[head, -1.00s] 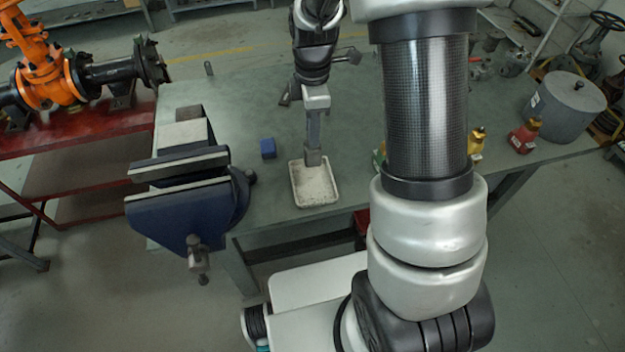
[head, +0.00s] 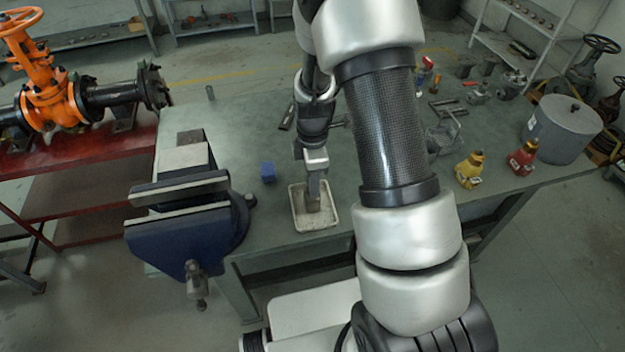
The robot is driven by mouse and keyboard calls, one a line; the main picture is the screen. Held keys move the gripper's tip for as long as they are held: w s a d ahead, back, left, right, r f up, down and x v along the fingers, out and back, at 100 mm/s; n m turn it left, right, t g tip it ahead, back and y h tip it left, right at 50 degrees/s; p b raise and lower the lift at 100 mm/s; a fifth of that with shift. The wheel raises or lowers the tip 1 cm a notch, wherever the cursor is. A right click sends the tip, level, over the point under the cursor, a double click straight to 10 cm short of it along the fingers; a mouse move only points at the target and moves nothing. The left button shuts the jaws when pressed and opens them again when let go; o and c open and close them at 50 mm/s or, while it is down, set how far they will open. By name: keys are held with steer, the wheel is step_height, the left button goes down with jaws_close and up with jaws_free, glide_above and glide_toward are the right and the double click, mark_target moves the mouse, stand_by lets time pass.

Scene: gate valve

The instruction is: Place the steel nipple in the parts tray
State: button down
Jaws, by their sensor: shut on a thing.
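The parts tray (head: 316,225) is a small, shallow, pale tray with a speckled floor, lying on the bench near its front edge. My gripper (head: 314,203) points down inside the tray's outline, with its fingertips at or just above the floor; I cannot tell the exact height. It is shut on a small grey piece, which I take to be the steel nipple. The fingers mostly hide this piece, and its shape is not clear at this size.
A blue block (head: 267,172) sits left of the tray, beside the large blue vise (head: 185,220). My arm hides part of the bench right of the tray.

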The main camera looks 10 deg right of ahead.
steer(key=shift+f, duration=0.1)
steer(key=c, duration=1.6)
jaws_free()
